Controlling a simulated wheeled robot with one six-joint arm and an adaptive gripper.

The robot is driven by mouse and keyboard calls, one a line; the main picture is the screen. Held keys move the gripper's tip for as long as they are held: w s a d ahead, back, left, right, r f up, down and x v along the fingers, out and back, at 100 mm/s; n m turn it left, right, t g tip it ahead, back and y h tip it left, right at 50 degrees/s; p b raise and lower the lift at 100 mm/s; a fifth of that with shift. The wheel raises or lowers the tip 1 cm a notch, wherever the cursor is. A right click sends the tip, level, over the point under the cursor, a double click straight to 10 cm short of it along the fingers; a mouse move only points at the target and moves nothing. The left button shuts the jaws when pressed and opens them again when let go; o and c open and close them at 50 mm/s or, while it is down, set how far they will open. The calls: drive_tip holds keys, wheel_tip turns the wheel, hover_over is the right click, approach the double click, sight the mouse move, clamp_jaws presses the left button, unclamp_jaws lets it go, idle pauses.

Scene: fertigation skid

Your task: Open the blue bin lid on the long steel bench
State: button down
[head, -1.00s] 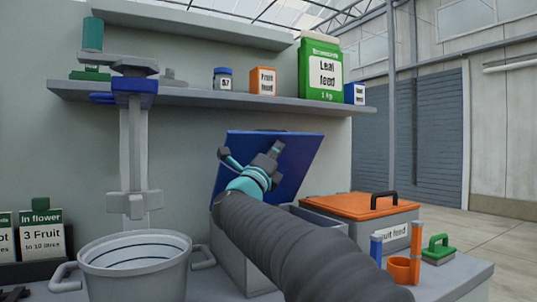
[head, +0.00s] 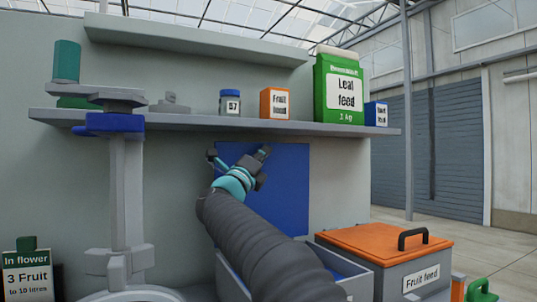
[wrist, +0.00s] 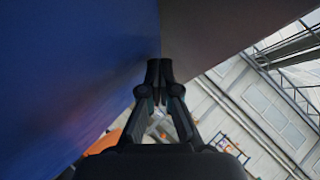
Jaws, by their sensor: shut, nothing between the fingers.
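The blue bin lid (head: 290,200) stands up about vertical behind the grey bin (head: 358,286), near the wall. Part of the bin's inside shows, with some blue in it; my arm hides much of the bin. My gripper (head: 257,160) is in front of the upper part of the lid, below the shelf. In the wrist view my gripper (wrist: 159,68) has its fingertips together with nothing between them. The lid (wrist: 70,70) fills the left of that view, close to the fingers; I cannot tell whether they touch it.
A shelf (head: 200,122) runs above the lid, carrying a green leaf feed pack (head: 340,88), an orange box (head: 274,103) and a small jar (head: 230,102). An orange-lidded bin (head: 385,242) stands to the right. A grey column (head: 127,200) stands at the left.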

drive_tip(key=shift+w, duration=0.2)
idle(0.3)
drive_tip(key=shift+d, duration=0.1)
drive_tip(key=shift+s+f+b, duration=0.1)
drive_tip(key=shift+s+b, duration=0.15)
drive_tip(key=shift+b, duration=0.05)
drive_tip(key=s+b, duration=0.4)
drive_tip(key=s, duration=0.8)
drive_tip(key=shift+s+a, duration=0.35)
drive_tip(key=shift+a, duration=0.1)
